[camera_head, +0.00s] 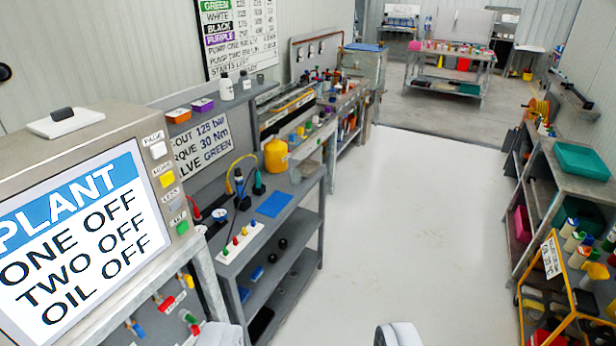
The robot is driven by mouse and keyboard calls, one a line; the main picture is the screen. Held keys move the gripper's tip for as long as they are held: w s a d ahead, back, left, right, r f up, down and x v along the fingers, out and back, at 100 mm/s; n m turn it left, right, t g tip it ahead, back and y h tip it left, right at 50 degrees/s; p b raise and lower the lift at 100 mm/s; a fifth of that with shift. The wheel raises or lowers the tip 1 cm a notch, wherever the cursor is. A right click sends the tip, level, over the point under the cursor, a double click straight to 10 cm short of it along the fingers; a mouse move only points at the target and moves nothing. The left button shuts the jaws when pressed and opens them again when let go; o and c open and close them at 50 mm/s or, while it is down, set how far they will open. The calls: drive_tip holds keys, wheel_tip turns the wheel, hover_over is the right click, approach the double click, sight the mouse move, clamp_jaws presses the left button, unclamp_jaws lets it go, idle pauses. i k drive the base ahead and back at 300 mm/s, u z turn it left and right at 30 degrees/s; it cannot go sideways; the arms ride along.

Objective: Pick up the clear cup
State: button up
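I cannot make out a clear cup anywhere in this view. My gripper (308,337) shows only as two white fingertips at the bottom edge. They are wide apart, with nothing visible between them. Bare pale floor and the edge of a grey bench lie beyond them.
A grey bench (300,192) with a yellow container (276,156) and a blue mat (273,204) stands left, beside a plant screen (80,240). Shelves with a teal bin (583,161) and a yellow-framed rack (560,270) line the right. The pale floor (420,220) between is clear.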

sight(296, 178)
drive_tip(key=z, duration=0.3)
drive_tip(key=i, duration=1.25)
drive_tip(key=z, duration=0.5)
drive_tip(key=i, duration=1.3)
drive_tip(key=u, duration=0.4)
drive_tip(key=i, duration=0.9)
drive_tip(key=u, duration=0.25)
